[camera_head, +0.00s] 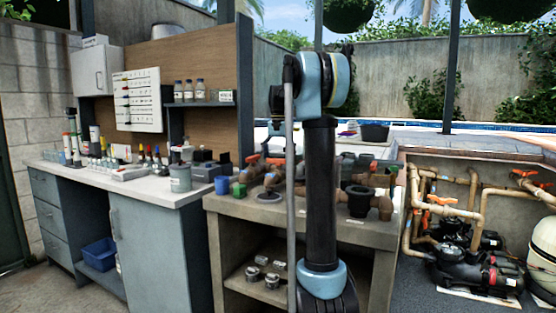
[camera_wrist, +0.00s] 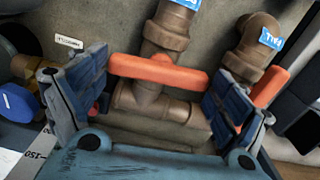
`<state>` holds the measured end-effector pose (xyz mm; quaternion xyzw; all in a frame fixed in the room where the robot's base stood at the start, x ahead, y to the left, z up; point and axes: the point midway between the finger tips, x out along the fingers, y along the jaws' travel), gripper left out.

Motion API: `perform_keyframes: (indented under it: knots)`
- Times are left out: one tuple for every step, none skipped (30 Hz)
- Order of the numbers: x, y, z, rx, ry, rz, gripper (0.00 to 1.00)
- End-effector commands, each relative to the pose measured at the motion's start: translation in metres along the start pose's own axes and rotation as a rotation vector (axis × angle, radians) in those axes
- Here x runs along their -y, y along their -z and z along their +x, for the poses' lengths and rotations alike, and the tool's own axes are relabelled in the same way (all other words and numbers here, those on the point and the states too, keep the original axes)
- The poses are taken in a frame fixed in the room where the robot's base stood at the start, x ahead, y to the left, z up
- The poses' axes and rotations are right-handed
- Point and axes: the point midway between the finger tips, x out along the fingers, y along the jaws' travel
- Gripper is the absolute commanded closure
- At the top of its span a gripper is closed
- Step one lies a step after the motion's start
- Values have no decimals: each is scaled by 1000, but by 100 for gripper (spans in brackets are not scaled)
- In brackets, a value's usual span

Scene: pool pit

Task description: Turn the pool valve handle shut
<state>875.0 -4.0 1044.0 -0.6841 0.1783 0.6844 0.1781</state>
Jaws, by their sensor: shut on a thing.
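In the wrist view an orange valve handle (camera_wrist: 158,71) sits crosswise on a brown pipe fitting (camera_wrist: 150,101). My gripper (camera_wrist: 158,80) has its two blue-grey padded fingers at the two ends of this handle and is shut on it. The handle lies roughly level across the picture, across the pipe running up from it. In the head view my arm stands in front of the bench and hides the gripper and the held handle.
A second orange handle (camera_wrist: 270,87) on a neighbouring pipe (camera_wrist: 251,50) is close to the right finger. A blue knob (camera_wrist: 17,102) lies at the left. In the head view, the workbench (camera_head: 222,213) carries brown pipes, and a counter (camera_head: 150,190) with bottles stands left.

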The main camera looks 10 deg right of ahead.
Motion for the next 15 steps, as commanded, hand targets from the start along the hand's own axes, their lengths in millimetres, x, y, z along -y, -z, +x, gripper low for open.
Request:
perform_keyframes:
  knots:
    - [0,1,0,-1,0,23,32]
    - [0,1,0,-1,0,38,32]
    - [0,1,0,-1,0,55,32]
    - [0,1,0,-1,0,67,32]
    - [0,1,0,-1,0,78,32]
    - [0,1,0,-1,0,89,32]
    - [1,1,0,-1,0,98,32]
    - [1,1,0,-1,0,106,32]
    - [1,1,0,-1,0,113,32]
    - [1,1,0,-1,1,118,32]
    - [1,1,0,-1,1,123,32]
    - [1,1,0,-1,1,128,32]
    - [1,1,0,-1,1,130,32]
    - [1,1,0,-1,1,132,32]
    - [1,1,0,-1,1,134,32]
